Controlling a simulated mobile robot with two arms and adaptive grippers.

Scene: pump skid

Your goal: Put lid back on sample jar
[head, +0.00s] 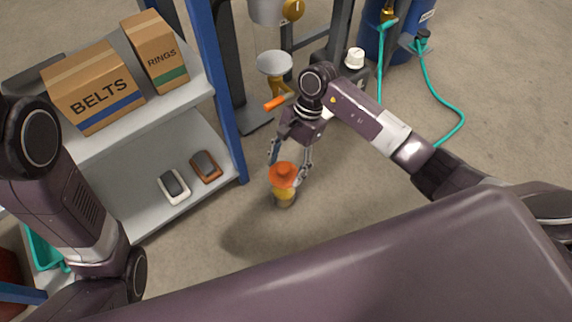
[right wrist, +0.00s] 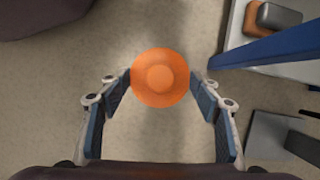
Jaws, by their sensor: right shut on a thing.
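The orange lid (head: 283,172), round with a raised centre knob, is between the fingertips of my right gripper (head: 290,168). In the right wrist view the lid (right wrist: 160,77) sits between the two fingers (right wrist: 160,80), which are shut on it. The sample jar (head: 285,198), with yellowish contents, shows directly below the lid in the head view. I cannot tell whether the lid is seated on its rim. In the right wrist view the lid hides the jar. My left arm is at the left of the head view; its gripper is out of view.
A shelf rack with a blue post (head: 218,85) stands left, holding a BELTS box (head: 98,88), a RINGS box (head: 157,52) and two small items below. Pump equipment with a funnel (head: 275,63) stands behind. A teal hose (head: 456,100) lies right. Floor around the jar is clear.

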